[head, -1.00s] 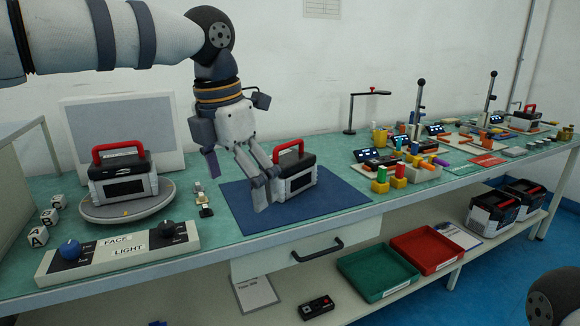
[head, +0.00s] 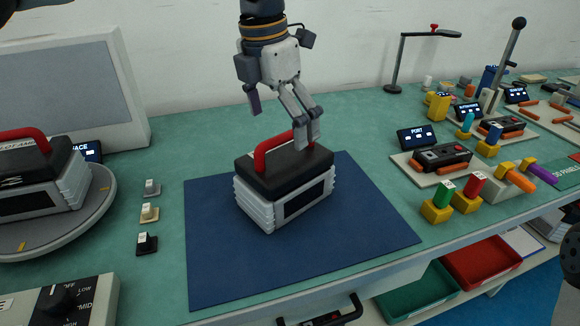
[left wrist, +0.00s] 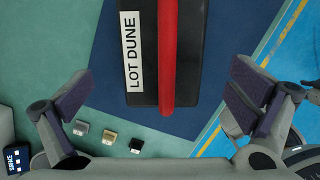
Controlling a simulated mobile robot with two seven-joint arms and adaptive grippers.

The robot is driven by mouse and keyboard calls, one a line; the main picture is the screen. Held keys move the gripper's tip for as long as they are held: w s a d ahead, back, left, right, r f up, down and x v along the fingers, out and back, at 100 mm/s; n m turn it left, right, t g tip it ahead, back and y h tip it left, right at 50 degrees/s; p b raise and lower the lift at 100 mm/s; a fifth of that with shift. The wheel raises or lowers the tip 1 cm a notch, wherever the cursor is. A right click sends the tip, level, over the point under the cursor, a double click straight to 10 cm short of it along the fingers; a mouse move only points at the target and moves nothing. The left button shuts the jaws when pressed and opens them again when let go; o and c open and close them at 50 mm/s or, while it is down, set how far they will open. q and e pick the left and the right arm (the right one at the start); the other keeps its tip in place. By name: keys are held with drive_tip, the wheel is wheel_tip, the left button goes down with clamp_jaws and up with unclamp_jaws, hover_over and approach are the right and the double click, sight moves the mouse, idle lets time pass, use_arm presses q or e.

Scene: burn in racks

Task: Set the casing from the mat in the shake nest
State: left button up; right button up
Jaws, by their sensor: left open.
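The casing (head: 285,195) stands upright on the blue mat (head: 215,245). It has a black top, pale ribbed sides, a dark front panel and a red handle. My left gripper (head: 282,122) is open above and behind the casing, pointing down. In the left wrist view, the casing's black top (left wrist: 190,60) with its "LOT DUNE" label and red handle lies between the widely spread fingers (left wrist: 161,93). I see no contact with the handle. I cannot pick out the shake nest with certainty.
Another red-handled casing (head: 35,185) sits on a round grey turntable (head: 80,225) at left. Small switch-like blocks (head: 149,213) lie between turntable and mat. Right of the mat are a port fixture (head: 440,160), coloured pegs (head: 455,195) and a lamp stand (head: 394,70).

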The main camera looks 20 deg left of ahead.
sight(284, 156)
use_arm(q)
drive_tip(key=f, duration=0.8)
drive_tip(key=shift+w+d+f, duration=0.25)
drive_tip(key=shift+w+d, duration=0.05)
drive_tip(key=shift+d, duration=0.1)
drive_tip(key=shift+r, duration=0.1)
drive_tip(key=c, duration=1.5)
